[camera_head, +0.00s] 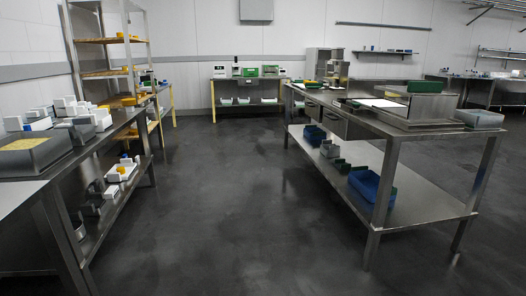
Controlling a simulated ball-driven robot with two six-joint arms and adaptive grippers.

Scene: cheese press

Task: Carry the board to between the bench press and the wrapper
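Neither of my grippers is in view. A steel bench (405,128) stands on the right. On its far end is an upright metal device (337,70), possibly the bench press. On its near end is a low steel unit (412,106), possibly the wrapper; I cannot tell for sure. A flat white sheet or plate (378,103) lies on the bench top between these two. I cannot tell whether it is the board. A rack (106,40) at the left back has flat wooden-coloured shelves.
A left bench (20,190) holds white and grey items. A blue bin (370,184) and smaller bins are on the right bench's lower shelf. A back table (248,79) holds green and white equipment. The dark floor (225,200) between the benches is clear.

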